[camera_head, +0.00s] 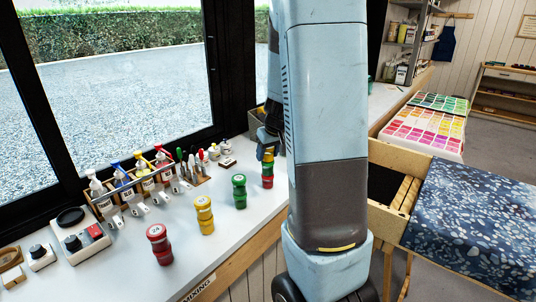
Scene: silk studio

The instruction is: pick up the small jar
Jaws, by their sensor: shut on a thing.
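My gripper (267,146) is at the far end of the bench, partly hidden by my arm. It is shut on a small yellow jar (268,156) at the top of a mixed stack. Directly below the yellow jar are a green jar (267,170) and a red jar (267,183). I cannot tell whether the yellow jar is touching the jar below it. Nearer along the bench stand stacks of green jars (239,191), yellow jars (204,215) and red jars (159,244).
A rack of bottles (139,180) and small tools stands behind the stacks along the window. A scale (80,237) sits at the near left. The pale bench top (215,255) is clear in front of the stacks. A blue patterned cloth (475,225) lies at the right.

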